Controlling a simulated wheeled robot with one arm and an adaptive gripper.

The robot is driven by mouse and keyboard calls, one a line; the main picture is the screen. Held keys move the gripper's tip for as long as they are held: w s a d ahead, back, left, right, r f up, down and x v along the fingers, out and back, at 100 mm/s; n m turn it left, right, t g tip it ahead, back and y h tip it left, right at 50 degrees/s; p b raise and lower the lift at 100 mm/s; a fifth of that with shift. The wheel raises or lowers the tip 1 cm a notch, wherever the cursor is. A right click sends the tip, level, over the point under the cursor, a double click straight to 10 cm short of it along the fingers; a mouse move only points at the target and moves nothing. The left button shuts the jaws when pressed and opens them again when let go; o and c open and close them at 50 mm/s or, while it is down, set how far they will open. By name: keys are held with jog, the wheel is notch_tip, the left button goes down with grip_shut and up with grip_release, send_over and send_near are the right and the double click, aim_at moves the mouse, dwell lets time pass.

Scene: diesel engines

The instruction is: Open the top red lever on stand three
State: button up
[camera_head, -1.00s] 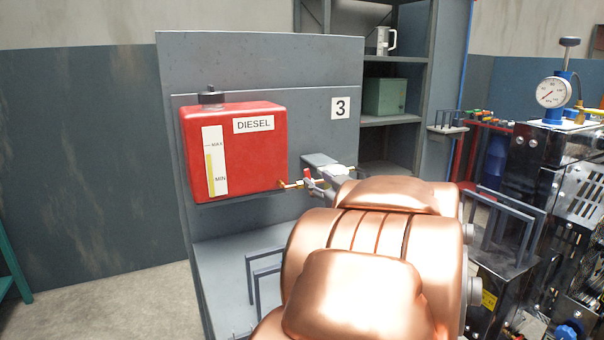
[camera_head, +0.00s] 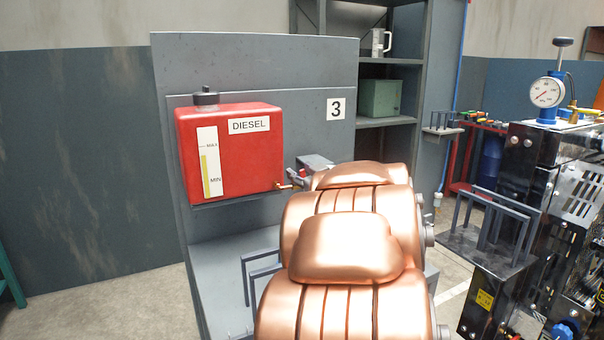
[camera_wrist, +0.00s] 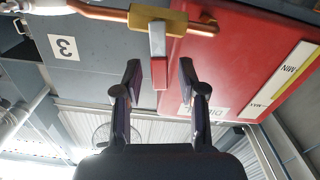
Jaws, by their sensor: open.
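Stand three (camera_head: 260,60) is a grey panel with a "3" label (camera_head: 336,109) and a red diesel tank (camera_head: 230,150). In the wrist view, which is upside down, a brass valve (camera_wrist: 158,20) joins a copper pipe beside the tank. Its lever (camera_wrist: 160,73), a grey bar with a red end, sticks out from it. My gripper (camera_wrist: 160,82) is open, with one finger on each side of the lever's red end and visible gaps to both. In the head view my copper arm hides most of the gripper and valve area.
A shelf unit (camera_head: 385,122) with a green box (camera_head: 381,98) and a metal jug stands behind the panel. An engine with a pressure gauge (camera_head: 546,92) is at the right. Grey bracket frames (camera_head: 262,270) stand low on the stand.

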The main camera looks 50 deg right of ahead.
grip_shut()
dwell(0.5)
jog(key=shift+w+a+f+n+b, duration=0.15)
jog(key=shift+a+f+n+b, duration=0.35)
jog(key=shift+n, duration=0.8)
jog(key=shift+w+a+f+n+b, duration=0.15)
jog(key=shift+a+n+b, duration=0.35)
jog(key=shift+n, duration=0.8)
jog(key=shift+w+a+f+n+b, duration=0.2)
jog(key=shift+n+b, duration=0.55)
jog(key=shift+n, duration=0.55)
grip_release()
